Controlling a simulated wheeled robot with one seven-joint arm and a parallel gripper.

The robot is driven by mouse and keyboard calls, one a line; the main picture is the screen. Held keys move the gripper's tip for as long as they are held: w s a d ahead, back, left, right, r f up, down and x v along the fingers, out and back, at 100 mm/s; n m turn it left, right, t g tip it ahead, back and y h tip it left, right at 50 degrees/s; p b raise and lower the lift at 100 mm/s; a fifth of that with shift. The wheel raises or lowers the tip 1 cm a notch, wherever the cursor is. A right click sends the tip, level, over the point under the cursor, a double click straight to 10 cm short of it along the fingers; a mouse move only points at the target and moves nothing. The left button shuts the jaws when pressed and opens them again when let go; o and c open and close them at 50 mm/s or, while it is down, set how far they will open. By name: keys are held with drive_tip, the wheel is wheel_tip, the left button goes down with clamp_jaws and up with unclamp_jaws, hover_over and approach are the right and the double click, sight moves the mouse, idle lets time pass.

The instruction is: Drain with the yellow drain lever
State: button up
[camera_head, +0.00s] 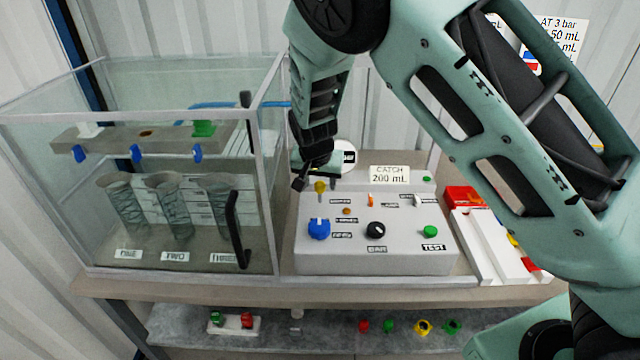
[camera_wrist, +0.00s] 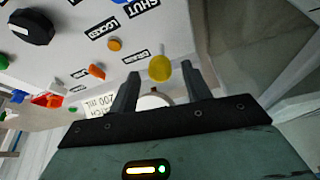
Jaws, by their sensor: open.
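The yellow drain lever (camera_head: 320,187) stands at the back left of the grey control box (camera_head: 420,262). In the wrist view the yellow knob (camera_wrist: 160,68) shows between the two fingers, near their tips. My gripper (camera_head: 303,178) is open, just above and beside the lever in the head view. I cannot tell whether a finger touches it. A glass case (camera_head: 262,190) on the left holds three clear measuring cups, labelled ONE, TWO and THREE (camera_head: 222,200). The liquid level in the cups cannot be made out.
The box also carries a blue knob (camera_head: 319,229), a black knob (camera_head: 376,230), an orange lever (camera_head: 371,199) and a green TEST button (camera_head: 430,231). A "CATCH 200 mL" sign (camera_head: 389,174) stands behind. A white rack (camera_head: 490,245) lies right. The case's black handle (camera_head: 237,232) is close by.

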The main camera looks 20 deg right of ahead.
drive_tip(key=shift+x, duration=1.75)
clamp_jaws()
drive_tip(key=shift+w+d+r+g+y+p, duration=0.2)
drive_tip(key=shift+w+d+g+y+p, duration=0.1)
drive_tip(key=shift+w+g+p, duration=0.35)
drive_tip(key=shift+w+d+g+y, duration=0.15)
drive_tip(key=shift+w+g+y, duration=0.15)
drive_tip(key=shift+w+g, duration=0.5)
drive_tip(key=shift+w+d+g+y, duration=0.1)
drive_tip(key=shift+w+g+y, duration=0.2)
drive_tip(key=shift+g, duration=0.85)
unclamp_jaws()
